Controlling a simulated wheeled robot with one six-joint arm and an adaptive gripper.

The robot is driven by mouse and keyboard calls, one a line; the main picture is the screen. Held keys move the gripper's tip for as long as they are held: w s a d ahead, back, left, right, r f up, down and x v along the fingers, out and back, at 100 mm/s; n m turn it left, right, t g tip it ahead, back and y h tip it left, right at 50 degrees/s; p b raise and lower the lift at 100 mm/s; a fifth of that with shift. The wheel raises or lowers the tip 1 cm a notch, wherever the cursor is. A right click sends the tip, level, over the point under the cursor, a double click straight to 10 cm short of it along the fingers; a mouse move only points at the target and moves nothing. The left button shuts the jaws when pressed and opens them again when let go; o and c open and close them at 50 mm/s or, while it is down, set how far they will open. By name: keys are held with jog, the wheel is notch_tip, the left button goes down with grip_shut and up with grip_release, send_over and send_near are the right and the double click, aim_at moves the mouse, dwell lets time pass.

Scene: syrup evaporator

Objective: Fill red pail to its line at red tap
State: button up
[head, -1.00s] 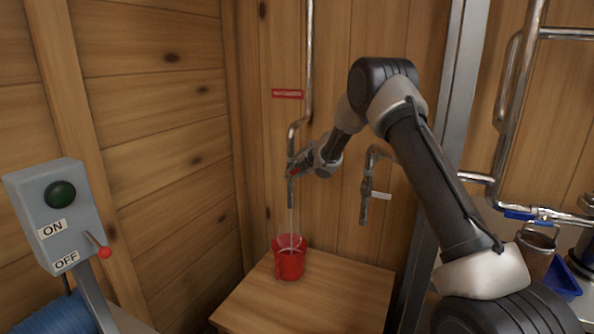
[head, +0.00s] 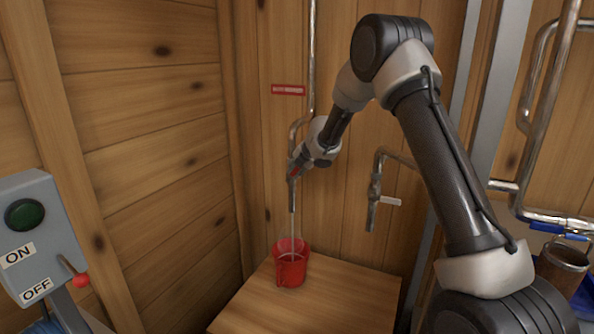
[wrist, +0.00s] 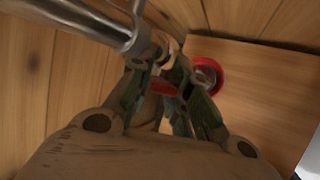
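The red pail (head: 291,270) stands upright on a wooden stand, below the red tap (head: 292,192) on the back wall. A thin stream falls from the spout into the pail. The pail's line and liquid level cannot be made out. My gripper (head: 296,168) is at the tap. In the wrist view, its two fingers (wrist: 160,72) are on either side of the red handle (wrist: 163,87) and look closed on it. The metal tap pipe (wrist: 95,22) is at upper left there, and the pail's red rim (wrist: 219,76) shows beyond the right finger.
A second tap (head: 374,195) with a blank-looking tag hangs right of the red one. A grey ON/OFF box (head: 35,238) with a red-knobbed lever is at left. The wooden stand (head: 345,295) is clear right of the pail.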

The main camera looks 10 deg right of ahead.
jog(key=o, duration=0.4)
jog(key=v, duration=1.2)
jog(key=shift+a, duration=0.1)
